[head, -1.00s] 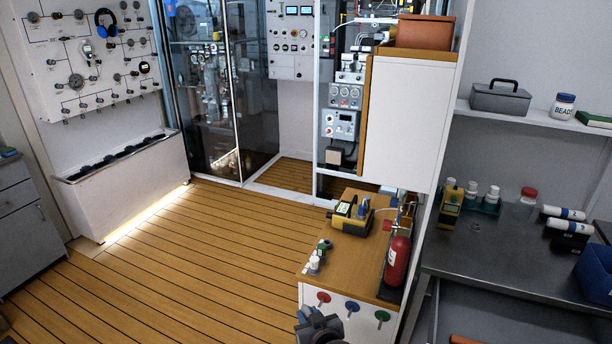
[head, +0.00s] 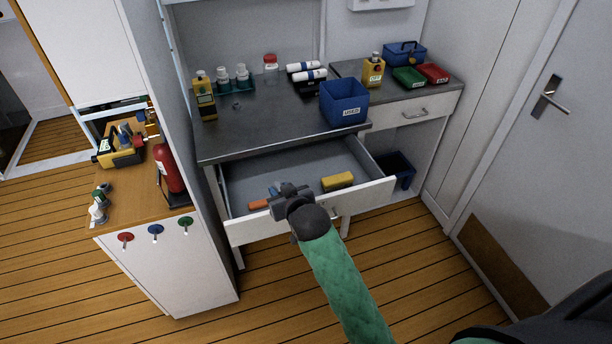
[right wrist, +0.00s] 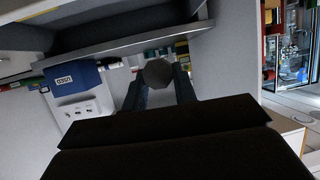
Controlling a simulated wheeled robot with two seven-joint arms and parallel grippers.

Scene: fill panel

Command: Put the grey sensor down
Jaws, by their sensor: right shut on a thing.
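My right gripper (head: 276,190) is over the open drawer (head: 378,193) of the metal bench, near its front edge. In the right wrist view a grey, many-sided piece (right wrist: 159,73), which looks like the grey sensor, sits between the two fingertips, and the gripper is shut on it. In the head view the held piece is mostly hidden by the gripper, and I cannot tell whether it touches the drawer. My left gripper is not in view.
An orange item (head: 258,204) and a yellow block (head: 337,181) lie in the drawer. A blue bin (head: 344,104) labelled USED stands on the bench. A yellow bottle (head: 204,98) stands at the bench's left. A wooden-topped cabinet (head: 135,195) with a red extinguisher (head: 169,168) stands left.

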